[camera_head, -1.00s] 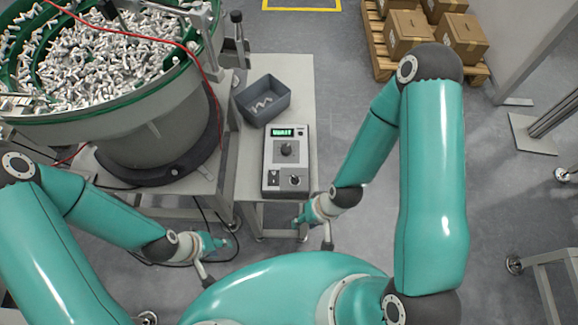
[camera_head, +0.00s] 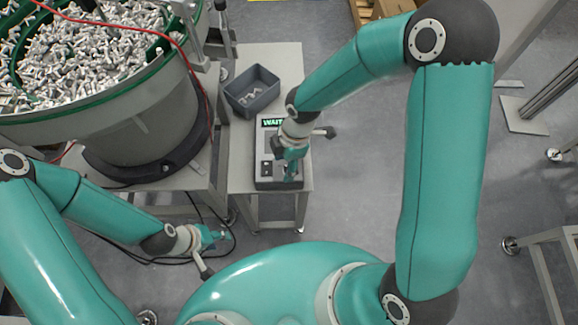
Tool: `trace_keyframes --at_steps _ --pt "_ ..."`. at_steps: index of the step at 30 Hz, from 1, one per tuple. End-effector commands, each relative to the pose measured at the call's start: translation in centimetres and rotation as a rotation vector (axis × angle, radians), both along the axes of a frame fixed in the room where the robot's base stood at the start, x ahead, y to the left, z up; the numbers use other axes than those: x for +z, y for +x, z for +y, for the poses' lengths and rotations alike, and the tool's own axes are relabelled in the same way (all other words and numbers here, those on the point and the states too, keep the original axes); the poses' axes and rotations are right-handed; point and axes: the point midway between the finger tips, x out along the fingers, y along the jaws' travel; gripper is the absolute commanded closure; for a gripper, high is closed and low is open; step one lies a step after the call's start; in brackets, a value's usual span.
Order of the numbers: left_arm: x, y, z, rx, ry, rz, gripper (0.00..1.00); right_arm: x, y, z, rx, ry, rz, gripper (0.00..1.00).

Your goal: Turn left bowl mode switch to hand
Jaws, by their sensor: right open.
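The control box (camera_head: 262,184) of the left bowl stands on the narrow side table. Its green display (camera_head: 272,122) reads "WAIT". My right gripper (camera_head: 290,174) is over the right part of the box and hides its large middle knob and the small lower right knob. Whether it touches a knob cannot be seen. A small dark switch (camera_head: 266,169) shows at the box's lower left. My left gripper (camera_head: 222,236) hangs low, away from the box, left of and below the side table. Its fingers are too small to read.
A big bowl feeder (camera_head: 140,120) full of white parts stands at the left. A grey bin (camera_head: 252,92) with a few parts sits behind the control box. Cables lie on the floor near my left gripper. The floor right of the table is clear.

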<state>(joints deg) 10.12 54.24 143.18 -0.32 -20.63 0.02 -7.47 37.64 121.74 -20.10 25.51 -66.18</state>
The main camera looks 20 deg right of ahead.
Motion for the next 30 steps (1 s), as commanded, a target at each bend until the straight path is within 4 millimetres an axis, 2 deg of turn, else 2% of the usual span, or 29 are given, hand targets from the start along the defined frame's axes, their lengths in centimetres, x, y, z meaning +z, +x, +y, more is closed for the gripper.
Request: trace_keyframes --at_steps 1,3,6,9,11,17,30 --pt "-0.3 0.0 0.0 0.0 0.0 0.0 0.6 1.7 1.2 -0.2 0.154 -0.034 -0.044 0.44" --pt "-0.5 0.0 0.0 0.0 0.0 0.0 0.6 3.7 2.1 -0.7 0.342 -0.082 -0.075 0.44" --pt "-0.6 0.0 0.0 0.0 0.0 0.0 0.6 5.8 2.9 -1.3 0.528 -0.136 -0.097 0.44" --pt "-0.6 0.0 0.0 0.0 0.0 0.0 0.6 6.9 3.3 -1.7 0.627 -0.165 -0.105 0.44" --pt "-0.6 0.0 0.0 0.0 0.0 0.0 0.6 6.9 3.3 -1.8 0.653 -0.174 -0.104 0.44" --pt "-0.6 0.0 0.0 0.0 0.0 0.0 0.6 4.7 3.2 -1.8 0.662 -0.176 -0.1 0.44" --pt "-1.1 0.0 0.0 0.0 0.0 0.0 0.6 -4.7 3.1 -1.8 0.658 -0.172 -0.098 0.44"
